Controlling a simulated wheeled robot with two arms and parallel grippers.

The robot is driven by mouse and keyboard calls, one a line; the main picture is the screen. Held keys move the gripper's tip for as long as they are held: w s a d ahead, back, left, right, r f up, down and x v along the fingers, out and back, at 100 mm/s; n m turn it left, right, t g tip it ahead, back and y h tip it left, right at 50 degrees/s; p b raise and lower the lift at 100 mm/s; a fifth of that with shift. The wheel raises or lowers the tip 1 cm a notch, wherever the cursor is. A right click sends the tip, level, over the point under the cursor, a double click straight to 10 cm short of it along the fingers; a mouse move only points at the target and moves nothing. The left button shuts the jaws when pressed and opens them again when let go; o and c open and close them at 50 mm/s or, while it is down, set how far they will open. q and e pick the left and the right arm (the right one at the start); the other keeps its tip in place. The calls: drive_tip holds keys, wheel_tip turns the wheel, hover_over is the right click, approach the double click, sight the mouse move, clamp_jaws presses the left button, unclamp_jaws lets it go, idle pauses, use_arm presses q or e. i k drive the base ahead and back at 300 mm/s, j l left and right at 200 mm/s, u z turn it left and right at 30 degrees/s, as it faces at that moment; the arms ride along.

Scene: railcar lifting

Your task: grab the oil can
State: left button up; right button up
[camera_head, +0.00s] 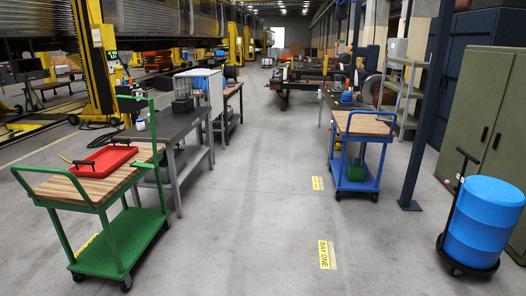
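I cannot make out an oil can for certain in the head view. A red tray (112,157) lies on the wooden top of the green cart (128,240) at the left, with small dark tools at its near left side. Small dark and coloured items stand on the grey workbench (168,129) behind it, too small to name. A few small items also sit on the bench behind the blue cart (357,183) at the right. Neither of my grippers is in view.
A blue drum (486,215) stands on a black dolly at the right, before green cabinets (485,110). A green bucket (356,172) is on the blue cart's lower shelf. A dark blue post (424,110) stands beside that cart. The middle aisle with yellow floor labels (327,254) is clear.

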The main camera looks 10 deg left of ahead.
sight(140, 126)
drive_tip(key=i+u, duration=0.15)
drive_tip(key=i, duration=0.5)
drive_tip(key=i+u, duration=0.15)
drive_tip(key=i, duration=0.45)
drive_tip(key=i+l+u, duration=0.15)
drive_tip(key=i, duration=0.5)
drive_tip(key=i+l+u, duration=0.15)
drive_tip(key=i, duration=1.45)
drive_tip(key=i+j+z, duration=0.1)
drive_tip(key=i, duration=0.85)
drive_tip(key=i+u, duration=0.2)
drive_tip(key=i, duration=0.25)
drive_tip(key=i+l+u, duration=0.2)
drive_tip(key=i, duration=0.25)
